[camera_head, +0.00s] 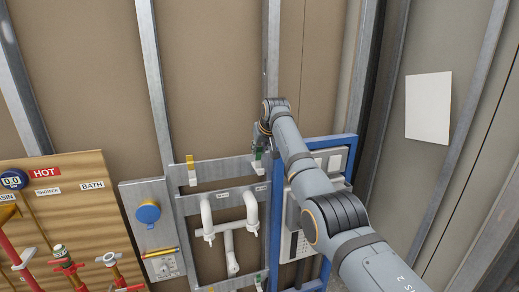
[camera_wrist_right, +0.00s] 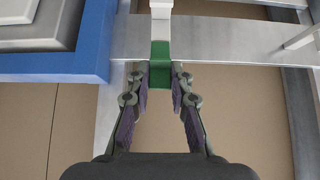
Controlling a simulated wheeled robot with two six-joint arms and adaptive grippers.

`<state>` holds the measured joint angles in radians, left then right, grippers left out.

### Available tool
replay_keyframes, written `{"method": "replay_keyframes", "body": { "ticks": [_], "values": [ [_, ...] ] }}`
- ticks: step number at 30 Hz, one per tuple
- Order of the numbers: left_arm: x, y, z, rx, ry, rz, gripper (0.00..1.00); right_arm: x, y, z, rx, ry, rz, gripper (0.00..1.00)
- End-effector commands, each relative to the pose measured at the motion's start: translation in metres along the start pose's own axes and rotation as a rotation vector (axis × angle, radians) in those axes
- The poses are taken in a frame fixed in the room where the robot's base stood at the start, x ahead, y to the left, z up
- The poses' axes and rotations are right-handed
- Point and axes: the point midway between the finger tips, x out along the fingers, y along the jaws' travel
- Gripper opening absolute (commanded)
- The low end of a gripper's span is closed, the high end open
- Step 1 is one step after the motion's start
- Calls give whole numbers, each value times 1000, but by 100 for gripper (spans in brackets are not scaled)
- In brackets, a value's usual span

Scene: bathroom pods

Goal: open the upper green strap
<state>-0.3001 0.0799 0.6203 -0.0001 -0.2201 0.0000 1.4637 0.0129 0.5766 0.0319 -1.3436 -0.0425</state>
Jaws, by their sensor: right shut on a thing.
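The upper green strap (camera_wrist_right: 160,72) sits in front of a grey metal rail (camera_wrist_right: 215,50), with a pale upright piece (camera_wrist_right: 161,22) just beyond it in the right wrist view. My right gripper (camera_wrist_right: 160,82) is shut on the green part, one fingertip on each side. In the head view my right gripper (camera_head: 258,148) is at the upper rail, next to the left edge of the blue frame, and mostly hides the strap. My left gripper is not in view.
The blue frame (camera_head: 277,215) with grey boxes stands close beside my right gripper. A yellow-tabbed strap (camera_head: 190,162) is on the same rail to the left. White pipes (camera_head: 229,235) hang below. A wooden board (camera_head: 80,215) with valves is at far left.

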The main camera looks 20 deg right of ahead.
Motion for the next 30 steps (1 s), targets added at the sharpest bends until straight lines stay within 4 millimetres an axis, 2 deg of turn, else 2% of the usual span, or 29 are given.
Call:
{"method": "replay_keyframes", "body": {
  "ticks": [2, 3, 7, 16, 20, 23, 30],
  "values": [
    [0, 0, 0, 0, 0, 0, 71, 0, 0, 0, 0, 0, 0, 0],
    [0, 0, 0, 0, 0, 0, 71, 0, 0, 0, 0, 0, 0, 26],
    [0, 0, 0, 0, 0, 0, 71, 0, 0, 0, 0, 0, 0, 43],
    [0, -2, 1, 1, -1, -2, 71, -1, 0, 0, 0, 1, 0, 43],
    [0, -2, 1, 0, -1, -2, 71, -10, 0, -1, 0, 3, 0, 43],
    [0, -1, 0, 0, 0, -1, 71, -26, 0, -1, 0, 4, 0, 43],
    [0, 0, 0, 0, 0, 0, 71, -86, 0, -1, 0, 5, 0, 43]
  ]
}}
